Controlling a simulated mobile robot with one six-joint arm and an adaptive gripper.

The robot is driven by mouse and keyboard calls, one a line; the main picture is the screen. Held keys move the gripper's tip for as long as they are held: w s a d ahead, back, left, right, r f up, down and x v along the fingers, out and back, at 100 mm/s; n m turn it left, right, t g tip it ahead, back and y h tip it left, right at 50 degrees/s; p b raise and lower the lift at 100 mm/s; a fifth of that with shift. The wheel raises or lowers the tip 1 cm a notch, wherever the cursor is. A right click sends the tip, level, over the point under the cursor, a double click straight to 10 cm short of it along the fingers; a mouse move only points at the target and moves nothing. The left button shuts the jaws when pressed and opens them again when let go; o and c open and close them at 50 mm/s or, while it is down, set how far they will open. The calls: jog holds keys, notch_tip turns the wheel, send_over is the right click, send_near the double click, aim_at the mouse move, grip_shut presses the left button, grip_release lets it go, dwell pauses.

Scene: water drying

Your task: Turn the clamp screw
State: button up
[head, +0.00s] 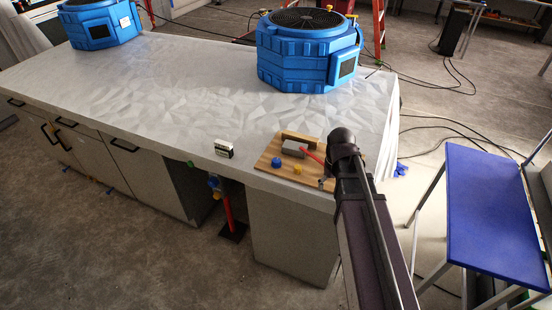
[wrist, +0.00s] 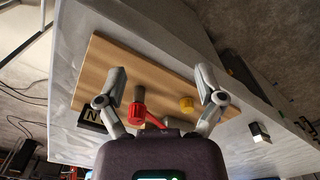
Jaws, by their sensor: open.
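A wooden board (head: 262,162) lies on the table near its front right edge. I cannot tell which part is the clamp screw. In the head view my arm hides the fingers.
A small black-and-white block (head: 224,149) sits at the table's front edge. Two blue fan units (head: 310,62) (head: 92,30) stand at the back. A red post (head: 228,207) stands by the cabinets. A blue-topped stand (head: 495,205) is at right. The table's middle is clear.

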jog(key=w+a+r+n+p, duration=0.25)
jog(key=w+a+n, duration=0.25)
jog(key=w+a, duration=0.5)
notch_tip(320, 180, up, 2)
jog(key=n+p, duration=0.2)
jog(key=n, duration=0.4)
send_over(276, 160)
jog(key=shift+r, duration=0.2)
jog(key=shift+d+f+m, duration=0.1)
jog(key=shift+m, duration=0.2)
notch_tip(276, 160, down, 14)
jog(key=b, duration=1.4)
jog(key=shift+r, duration=0.2)
